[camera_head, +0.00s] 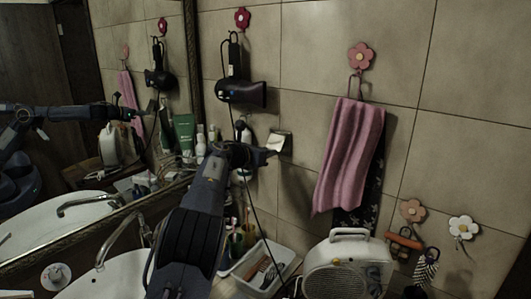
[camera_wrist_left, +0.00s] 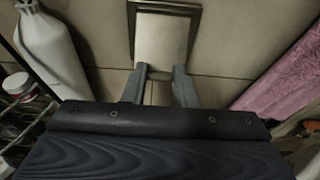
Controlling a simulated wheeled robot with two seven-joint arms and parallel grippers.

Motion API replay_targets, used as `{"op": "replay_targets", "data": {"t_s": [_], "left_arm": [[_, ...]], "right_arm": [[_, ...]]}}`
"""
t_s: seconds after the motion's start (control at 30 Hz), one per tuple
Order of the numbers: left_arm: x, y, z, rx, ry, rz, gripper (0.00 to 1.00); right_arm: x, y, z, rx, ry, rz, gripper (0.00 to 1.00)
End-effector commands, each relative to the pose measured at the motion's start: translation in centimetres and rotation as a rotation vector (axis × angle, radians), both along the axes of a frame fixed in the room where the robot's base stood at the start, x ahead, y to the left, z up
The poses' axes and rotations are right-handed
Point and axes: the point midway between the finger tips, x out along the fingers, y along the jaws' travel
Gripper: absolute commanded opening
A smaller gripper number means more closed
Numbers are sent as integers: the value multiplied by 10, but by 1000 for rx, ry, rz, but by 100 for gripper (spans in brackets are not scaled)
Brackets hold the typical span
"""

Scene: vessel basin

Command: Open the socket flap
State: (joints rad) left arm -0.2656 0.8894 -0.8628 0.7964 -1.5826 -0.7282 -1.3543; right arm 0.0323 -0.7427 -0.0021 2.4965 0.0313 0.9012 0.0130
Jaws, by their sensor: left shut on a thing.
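The socket (camera_head: 287,146) is on the tiled wall, right of the hair dryer. Its pale flap (camera_head: 276,141) stands tilted out from the frame at its lower edge. In the left wrist view the white flap (camera_wrist_left: 161,40) sits inside a grey metal frame (camera_wrist_left: 197,28). My left gripper (camera_head: 267,154) is at the flap's lower edge. In the left wrist view my left gripper (camera_wrist_left: 159,74) has one finger on each side of that edge and is shut on it. What lies behind the flap is hidden. My right gripper is not in view.
A hair dryer (camera_head: 240,92) hangs on the left, its cord falling past my arm. A pink towel (camera_head: 350,155) hangs to the right. Below are a white tray (camera_head: 282,257) and a cream-coloured appliance (camera_head: 348,268). A white bottle (camera_wrist_left: 50,45) stands left of the gripper.

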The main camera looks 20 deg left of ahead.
Motion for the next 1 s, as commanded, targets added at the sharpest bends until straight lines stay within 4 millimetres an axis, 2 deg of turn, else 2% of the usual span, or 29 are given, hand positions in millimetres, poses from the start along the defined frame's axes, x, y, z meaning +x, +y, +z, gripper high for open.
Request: {"op": "replay_targets", "data": {"t_s": [0.03,0.2,0.47,0.57,0.8,1.0], "left_arm": [[0,0,2,-1,-4,1,26],[0,0,1,-1,-3,1,47],[-1,0,1,-1,-2,0,47],[-6,3,1,-2,-3,2,47],[-42,17,9,-3,-4,0,47],[-65,27,16,-2,-5,1,47]], "right_arm": [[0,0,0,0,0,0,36],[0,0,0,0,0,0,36],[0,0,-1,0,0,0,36],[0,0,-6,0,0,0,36],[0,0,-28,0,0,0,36],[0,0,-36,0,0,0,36]]}}
